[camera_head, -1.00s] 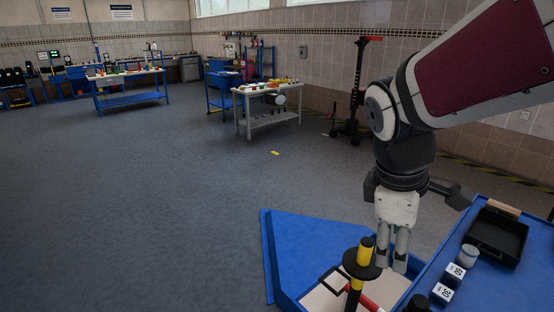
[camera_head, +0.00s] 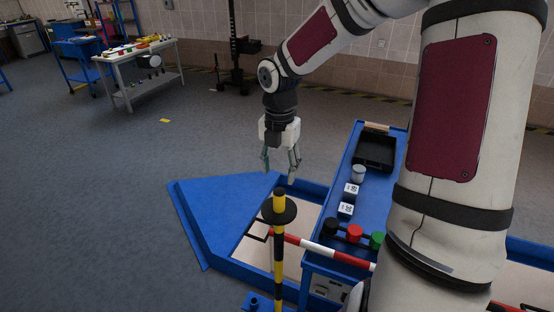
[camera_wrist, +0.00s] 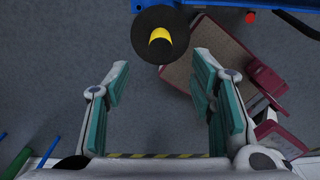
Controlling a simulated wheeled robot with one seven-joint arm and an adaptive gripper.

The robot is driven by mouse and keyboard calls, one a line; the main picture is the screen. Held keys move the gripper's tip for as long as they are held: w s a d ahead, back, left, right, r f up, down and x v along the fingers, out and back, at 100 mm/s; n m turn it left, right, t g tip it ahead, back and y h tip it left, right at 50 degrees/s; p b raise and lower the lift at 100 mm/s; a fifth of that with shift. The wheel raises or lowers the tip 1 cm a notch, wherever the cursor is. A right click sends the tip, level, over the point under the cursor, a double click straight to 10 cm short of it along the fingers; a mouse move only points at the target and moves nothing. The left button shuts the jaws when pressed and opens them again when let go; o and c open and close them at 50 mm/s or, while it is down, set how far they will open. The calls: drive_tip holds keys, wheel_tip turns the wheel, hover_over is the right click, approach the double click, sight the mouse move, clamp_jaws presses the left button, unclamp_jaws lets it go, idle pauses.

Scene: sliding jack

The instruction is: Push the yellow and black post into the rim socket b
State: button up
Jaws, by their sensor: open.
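The yellow and black post (camera_head: 279,258) stands upright at the lower middle of the head view, with a black disc near its yellow and black top. The wrist view shows its yellow and black top and disc (camera_wrist: 148,58) from above, at the upper centre. My gripper (camera_head: 279,172) points down, open and empty, with its fingers apart. In the head view it appears just above and behind the post's top. In the wrist view the disc lies ahead of the space between my fingers (camera_wrist: 160,75). A blue fitting (camera_head: 256,302) shows beside the post's lower part; I cannot tell whether it is rim socket b.
A blue-rimmed frame (camera_head: 207,238) with a pale floor lies around the post. A red and white bar (camera_head: 322,250) crosses it. A blue bench (camera_head: 338,212) at right carries a black tray (camera_head: 375,152), marked cubes and coloured knobs. Open grey floor lies left.

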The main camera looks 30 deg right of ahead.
sight(279, 193)
wheel_tip(279, 193, down, 11)
drive_tip(key=b, duration=0.2)
drive_tip(key=shift+s+f+b, duration=0.1)
drive_tip(key=shift+f+b, duration=0.05)
drive_tip(key=shift+b, duration=0.15)
clamp_jaws()
